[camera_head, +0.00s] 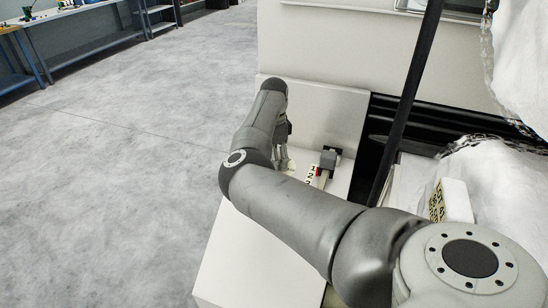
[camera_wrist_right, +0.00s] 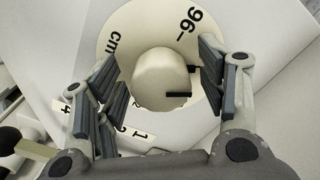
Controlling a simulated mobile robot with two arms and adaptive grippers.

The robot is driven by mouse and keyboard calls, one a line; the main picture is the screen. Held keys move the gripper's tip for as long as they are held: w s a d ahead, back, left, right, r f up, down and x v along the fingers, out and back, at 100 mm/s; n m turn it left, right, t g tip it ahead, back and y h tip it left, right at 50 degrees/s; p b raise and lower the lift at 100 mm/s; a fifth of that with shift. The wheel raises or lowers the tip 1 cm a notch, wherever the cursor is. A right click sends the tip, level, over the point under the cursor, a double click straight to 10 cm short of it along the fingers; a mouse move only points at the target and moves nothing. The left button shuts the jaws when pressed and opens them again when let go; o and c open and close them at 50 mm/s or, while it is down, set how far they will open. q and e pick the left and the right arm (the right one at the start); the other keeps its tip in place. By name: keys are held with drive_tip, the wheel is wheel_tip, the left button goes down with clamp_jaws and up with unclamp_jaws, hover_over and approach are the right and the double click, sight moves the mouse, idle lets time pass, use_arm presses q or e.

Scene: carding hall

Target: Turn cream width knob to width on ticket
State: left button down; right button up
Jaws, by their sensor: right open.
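The cream knob (camera_wrist_right: 158,78) is in the right wrist view, on a round cream dial plate (camera_wrist_right: 132,28) marked "96" and "cm". A short black bar lies on the knob's right side. My right gripper (camera_wrist_right: 162,88) is open, with its fingers on either side of the knob; no clear contact shows. In the head view, my right gripper (camera_head: 284,148) points down at the pale machine panel, and my arm hides most of the dial. I cannot make out a ticket with a readable width. My left gripper is not in view.
A numbered strip (camera_head: 312,176) with a red mark and a dark lever block (camera_head: 329,159) sits close right of the gripper. A cream block with a yellow label (camera_head: 437,203), white fibre (camera_head: 490,190) and a black post (camera_head: 410,90) stand right. Floor at left is clear.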

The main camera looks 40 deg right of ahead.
drive_tip(key=c, duration=1)
drive_tip(key=shift+r+n+p, duration=0.1)
drive_tip(key=shift+n+p, duration=0.3)
drive_tip(key=shift+p, duration=0.4)
drive_tip(key=n+p, duration=0.5)
drive_tip(key=p, duration=0.1)
drive_tip(key=shift+s+r+n+p, duration=0.1)
drive_tip(key=shift+s+n+p, duration=0.1)
drive_tip(key=shift+n+p, duration=0.2)
drive_tip(key=n+p, duration=0.2)
drive_tip(key=n, duration=0.1)
drive_tip(key=shift+p, duration=0.3)
drive_tip(key=shift+f+n+p, duration=0.2)
drive_tip(key=shift+n+p, duration=0.5)
drive_tip(key=shift+n, duration=0.4)
drive_tip(key=o, duration=1)
